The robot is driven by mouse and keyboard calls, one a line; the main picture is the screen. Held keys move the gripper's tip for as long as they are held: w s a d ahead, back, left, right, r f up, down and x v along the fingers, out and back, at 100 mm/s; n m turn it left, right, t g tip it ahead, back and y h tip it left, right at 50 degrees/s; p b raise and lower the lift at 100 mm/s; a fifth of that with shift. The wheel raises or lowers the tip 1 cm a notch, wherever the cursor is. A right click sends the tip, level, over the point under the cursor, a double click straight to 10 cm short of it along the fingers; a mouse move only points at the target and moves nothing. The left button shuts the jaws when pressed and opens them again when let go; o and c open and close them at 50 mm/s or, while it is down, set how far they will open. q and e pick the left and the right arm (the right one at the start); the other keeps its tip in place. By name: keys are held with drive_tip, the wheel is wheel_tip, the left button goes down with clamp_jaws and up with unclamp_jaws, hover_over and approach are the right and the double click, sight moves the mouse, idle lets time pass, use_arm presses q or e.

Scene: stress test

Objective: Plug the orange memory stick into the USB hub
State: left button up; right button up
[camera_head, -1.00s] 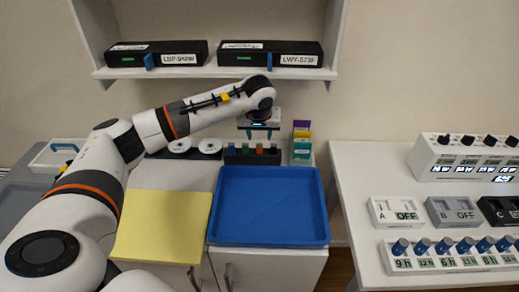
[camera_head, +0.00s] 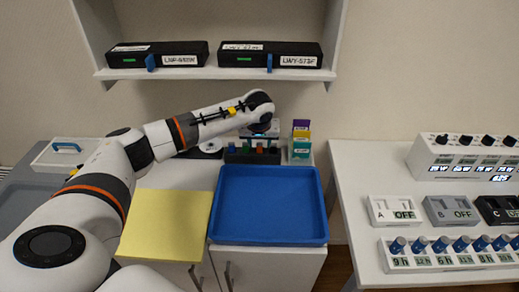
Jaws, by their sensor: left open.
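A dark block (camera_head: 238,157) with several small coloured sticks standing in it is at the back of the left counter, behind the blue tray. One stick in it looks orange-red (camera_head: 261,150), though it is small and partly covered. My left gripper (camera_head: 262,146) is open and points down, low over this block with its fingers around or just above the orange-red stick. I cannot tell whether the fingers touch it. I cannot make out a USB hub for certain. My right gripper is not in view.
A blue tray (camera_head: 270,238) and a yellow sheet (camera_head: 166,225) lie in front. Coloured boxes (camera_head: 301,145) stand just right of the block. A shelf (camera_head: 215,73) with two black boxes hangs above. Switch boxes (camera_head: 393,211) and knobbed panels are on the right table.

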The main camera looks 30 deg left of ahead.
use_arm(q)
clamp_jaws()
drive_tip(key=shift+r, duration=0.3)
